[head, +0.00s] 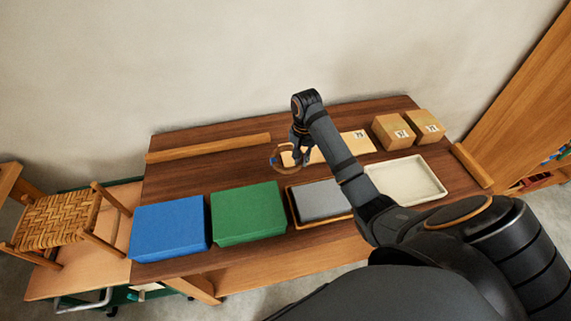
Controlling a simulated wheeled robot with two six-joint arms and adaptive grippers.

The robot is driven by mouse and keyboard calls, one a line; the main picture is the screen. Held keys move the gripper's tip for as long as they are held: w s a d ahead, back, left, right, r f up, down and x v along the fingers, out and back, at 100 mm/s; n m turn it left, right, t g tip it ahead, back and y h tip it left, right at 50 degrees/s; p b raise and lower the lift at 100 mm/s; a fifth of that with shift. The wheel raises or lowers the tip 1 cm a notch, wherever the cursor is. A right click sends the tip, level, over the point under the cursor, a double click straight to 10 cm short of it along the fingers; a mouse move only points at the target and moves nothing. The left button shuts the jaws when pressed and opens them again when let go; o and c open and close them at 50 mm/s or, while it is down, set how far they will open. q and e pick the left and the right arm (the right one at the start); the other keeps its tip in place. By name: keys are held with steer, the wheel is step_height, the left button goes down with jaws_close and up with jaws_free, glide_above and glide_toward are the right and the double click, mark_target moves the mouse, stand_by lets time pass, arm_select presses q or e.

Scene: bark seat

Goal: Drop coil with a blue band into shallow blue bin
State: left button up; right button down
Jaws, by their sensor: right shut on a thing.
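The shallow blue bin (170,227) is at the front left of the table; it looks like a low, flat-faced blue block from here. A thin brown coil (273,157) is in the middle of the table's back half. My right gripper (299,158) reaches down at the coil's right side and is shut on it. A small blue patch shows by the fingertips, but I cannot tell clearly whether it is the band. I cannot tell whether the coil is off the table. My left gripper is not in view.
Right of the blue bin are a green bin (247,212), a grey-lined tray (320,201) and a cream tray (408,180). Two cardboard boxes (392,132) (426,127) stand at back right. A wooden bar (208,148) lies behind the bins. A woven seat (58,222) is at left.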

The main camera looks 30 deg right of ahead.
steer(key=w+a+f, duration=0.1)
steer(key=w+a, duration=0.1)
steer(key=a, duration=0.1)
steer(key=p, duration=0.1)
glide_toward(278, 179)
steer(key=shift+s+d+f, duration=0.4)
steer(key=shift+d+f, duration=0.05)
steer(key=shift+d, duration=0.05)
steer(key=shift+w+a+f, duration=0.15)
steer(key=shift+a+f, duration=0.05)
steer(key=shift+f, duration=0.2)
steer(key=shift+w+a+f, duration=0.15)
steer(key=shift+a+f, duration=0.05)
steer(key=shift+f, duration=0.2)
steer(key=shift+w+a+f, duration=0.1)
steer(key=shift+a+f, duration=0.05)
step_height(278, 179, down, 2)
steer(key=shift+a+f, duration=0.15)
steer(key=shift+f, duration=0.45)
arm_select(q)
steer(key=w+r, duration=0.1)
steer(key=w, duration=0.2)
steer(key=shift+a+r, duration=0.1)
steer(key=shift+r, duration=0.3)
arm_select(e)
steer(key=shift+f, duration=0.1)
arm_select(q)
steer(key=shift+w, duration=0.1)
